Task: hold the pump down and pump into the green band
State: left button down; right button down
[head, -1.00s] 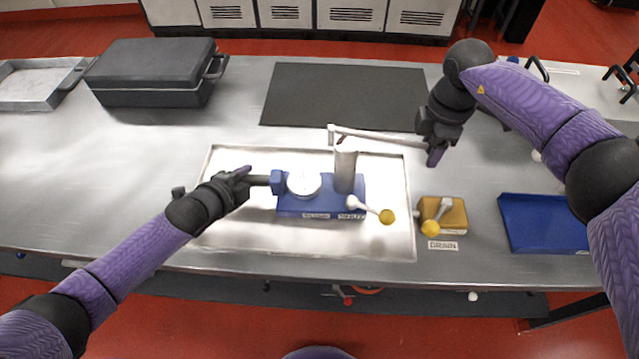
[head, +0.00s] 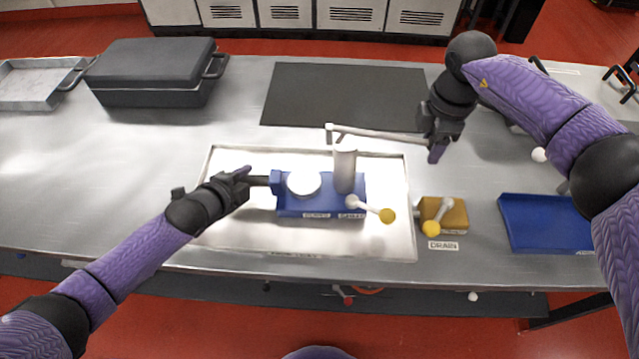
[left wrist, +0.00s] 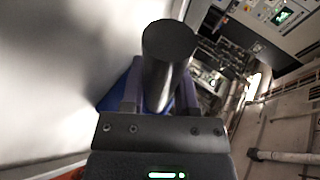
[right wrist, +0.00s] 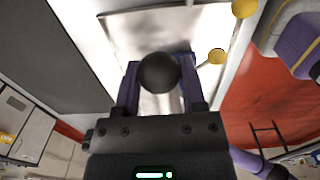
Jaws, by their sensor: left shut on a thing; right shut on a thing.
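The blue pump (head: 290,208) sits in a shallow metal tray (head: 230,240). It has a white round gauge (head: 304,184), a grey upright cylinder (head: 345,170) and a white lever with a yellow knob (head: 387,216). The gauge's needle and any green band cannot be made out. My left gripper (head: 246,180) is shut on the dark bar (head: 262,180) at the pump's left end; its round end fills the left wrist view (left wrist: 168,45). My right gripper (head: 434,145) is shut on the far end of the pale pump handle (head: 375,134), whose dark round grip (right wrist: 158,72) shows in the right wrist view.
A yellow drain block (head: 452,218) with a lever and a DRAIN label stands right of the metal tray. A blue tray (head: 540,222) lies further right. A black case (head: 150,72) and a dark mat (head: 340,95) lie behind.

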jog(key=shift+d+r, duration=0.25)
jog(key=shift+r, duration=0.75)
jog(key=shift+a+r, duration=0.1)
jog(key=shift+r, duration=1.9)
jog(key=shift+a+r, duration=0.15)
jog(key=shift+r, duration=0.45)
jog(key=shift+f, duration=2.15)
